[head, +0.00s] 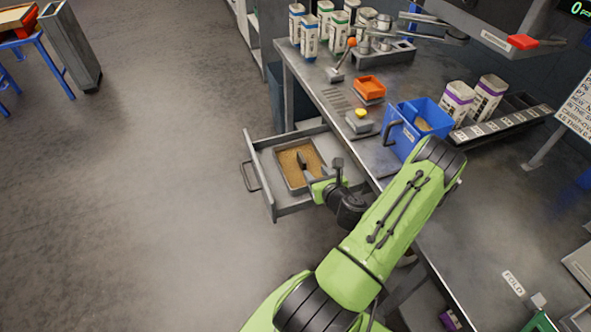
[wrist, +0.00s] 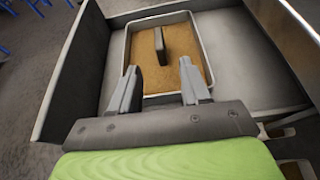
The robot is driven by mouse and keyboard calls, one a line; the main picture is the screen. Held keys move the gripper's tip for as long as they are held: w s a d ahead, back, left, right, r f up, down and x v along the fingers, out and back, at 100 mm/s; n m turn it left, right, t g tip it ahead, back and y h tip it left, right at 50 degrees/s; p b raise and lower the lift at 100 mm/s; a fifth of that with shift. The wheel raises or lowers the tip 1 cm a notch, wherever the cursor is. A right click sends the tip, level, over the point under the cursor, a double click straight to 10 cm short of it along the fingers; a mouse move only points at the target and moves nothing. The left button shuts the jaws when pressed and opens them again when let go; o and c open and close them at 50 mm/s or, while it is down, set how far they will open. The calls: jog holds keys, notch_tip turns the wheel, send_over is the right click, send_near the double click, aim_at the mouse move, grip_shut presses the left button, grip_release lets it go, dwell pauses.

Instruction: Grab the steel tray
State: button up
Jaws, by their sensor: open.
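The steel tray (wrist: 204,48) is a shallow grey rectangular pan with tan, grainy-looking material inside. It lies in the pulled-out drawer, and the head view also shows its rim (head: 282,172). A narrow upright grey-brown piece (wrist: 161,45) stands in the middle of the tray; I cannot tell what it is. My gripper (wrist: 158,68) is open and empty, with its two fingers apart over the near part of the tray. Whether the fingertips touch the tray is unclear. In the head view my gripper (head: 311,172) reaches in from the right and hides part of the tray's near side.
The open drawer (head: 262,180) has raised walls around the tray and a front handle (head: 249,176). The workbench (head: 335,98) above holds a blue bin (head: 402,138), an orange tray (head: 369,88), a yellow button (head: 360,114) and several sacks. The floor left of the drawer is clear.

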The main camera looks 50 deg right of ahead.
aim_at(300, 156)
jog(key=b+x, duration=0.1)
jog(key=x, duration=1.3)
jog(key=shift+w+f+b, duration=0.15)
jog(key=shift+w+b, duration=0.2)
jog(key=shift+s, duration=0.1)
jog(key=shift+c, duration=0.5)
grip_shut()
